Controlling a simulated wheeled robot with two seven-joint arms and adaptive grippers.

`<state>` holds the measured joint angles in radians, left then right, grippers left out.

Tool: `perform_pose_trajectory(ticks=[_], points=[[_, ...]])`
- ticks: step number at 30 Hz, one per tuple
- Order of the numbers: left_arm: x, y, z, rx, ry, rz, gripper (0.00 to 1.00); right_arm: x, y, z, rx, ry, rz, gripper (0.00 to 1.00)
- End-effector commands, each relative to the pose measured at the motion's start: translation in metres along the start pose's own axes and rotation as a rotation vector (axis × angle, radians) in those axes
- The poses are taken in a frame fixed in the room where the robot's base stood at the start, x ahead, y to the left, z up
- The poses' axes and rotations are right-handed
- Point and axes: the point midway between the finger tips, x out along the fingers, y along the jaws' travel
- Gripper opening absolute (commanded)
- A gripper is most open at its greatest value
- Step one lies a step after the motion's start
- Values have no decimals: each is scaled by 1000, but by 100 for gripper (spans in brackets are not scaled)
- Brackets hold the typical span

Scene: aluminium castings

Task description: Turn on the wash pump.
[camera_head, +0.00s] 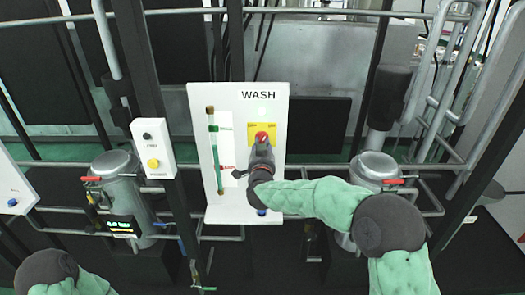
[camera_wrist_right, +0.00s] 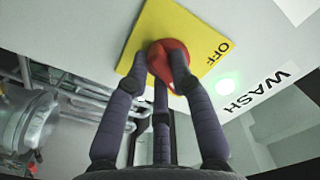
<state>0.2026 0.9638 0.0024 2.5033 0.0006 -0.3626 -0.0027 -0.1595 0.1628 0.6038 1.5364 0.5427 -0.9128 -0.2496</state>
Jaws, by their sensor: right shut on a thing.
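The white WASH panel (camera_head: 236,95) stands upright in the middle of the head view. It carries a yellow plate (camera_head: 252,130) with a red rotary knob (camera_head: 262,137). My right gripper (camera_head: 262,146) is shut on the red knob. In the right wrist view its dark fingers (camera_wrist_right: 163,60) close around the knob (camera_wrist_right: 170,64), partly hiding it. The word OFF shows on the yellow plate (camera_wrist_right: 150,25). A green lamp (camera_wrist_right: 225,86) beside the word WASH glows. My left gripper is out of view; only part of my left arm shows at the bottom left.
A sight tube (camera_head: 215,150) with green and red tags runs along the panel's left side. A small white box (camera_head: 153,148) with a black and a yellow button is further left. Metal canisters with red-handled valves (camera_head: 115,185) (camera_head: 377,168) stand on either side. Pipes and dark posts surround the panel.

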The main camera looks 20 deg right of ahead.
Motion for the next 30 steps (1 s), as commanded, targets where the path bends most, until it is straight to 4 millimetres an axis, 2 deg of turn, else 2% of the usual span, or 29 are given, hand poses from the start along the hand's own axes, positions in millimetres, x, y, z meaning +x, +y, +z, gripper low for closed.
perform_pose_trajectory(ticks=[19, 20, 22, 30], points=[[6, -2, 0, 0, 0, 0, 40, 0, 0, 0, 57, -1, 0, 0], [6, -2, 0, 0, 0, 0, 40, 0, 0, 0, 57, -1, 0, 26], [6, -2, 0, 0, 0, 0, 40, 0, 0, 0, 56, -1, 0, 46], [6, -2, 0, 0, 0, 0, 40, 0, 0, 0, 55, -1, 0, 48]])
